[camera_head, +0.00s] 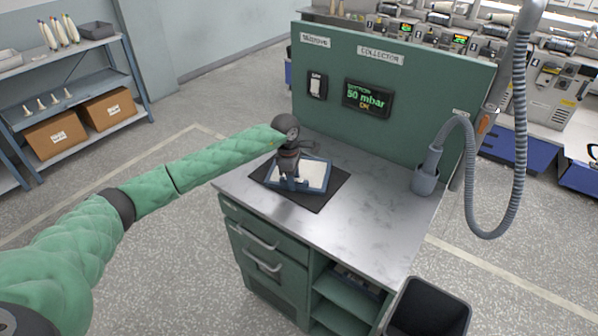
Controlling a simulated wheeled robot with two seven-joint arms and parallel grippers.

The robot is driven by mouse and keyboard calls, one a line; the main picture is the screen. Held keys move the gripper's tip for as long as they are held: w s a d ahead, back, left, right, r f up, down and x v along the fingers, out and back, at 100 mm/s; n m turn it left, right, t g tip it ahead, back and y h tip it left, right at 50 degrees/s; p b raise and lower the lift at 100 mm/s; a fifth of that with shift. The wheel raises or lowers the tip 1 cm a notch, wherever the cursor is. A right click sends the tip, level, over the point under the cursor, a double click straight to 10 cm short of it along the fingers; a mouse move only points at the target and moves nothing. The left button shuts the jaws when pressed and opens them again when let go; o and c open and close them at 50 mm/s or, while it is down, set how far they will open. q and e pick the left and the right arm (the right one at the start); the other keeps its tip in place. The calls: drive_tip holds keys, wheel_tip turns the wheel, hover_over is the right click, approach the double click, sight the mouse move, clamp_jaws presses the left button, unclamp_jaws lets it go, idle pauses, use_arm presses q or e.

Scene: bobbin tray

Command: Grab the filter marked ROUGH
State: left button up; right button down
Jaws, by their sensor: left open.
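I cannot make out a filter marked ROUGH, and no such lettering is readable. A blue tray (325,188) with a pale inside lies on a black mat (341,177) on the metal-topped workbench (345,215). My left gripper (288,180) is open above the left part of the tray, pointing down. It hides part of the tray, and whether it touches anything in there cannot be told. My right gripper is not in view.
A green panel (420,100) with a switch and a "50 mbar" display (367,98) backs the bench. A grey hose (489,218) hangs at the right, with its nozzle in a holder (425,181). A dark bin (428,312) stands at front right. The bench's front is clear.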

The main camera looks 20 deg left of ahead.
use_arm(q)
drive_tip(key=shift+f, duration=0.2)
clamp_jaws()
idle(0.3)
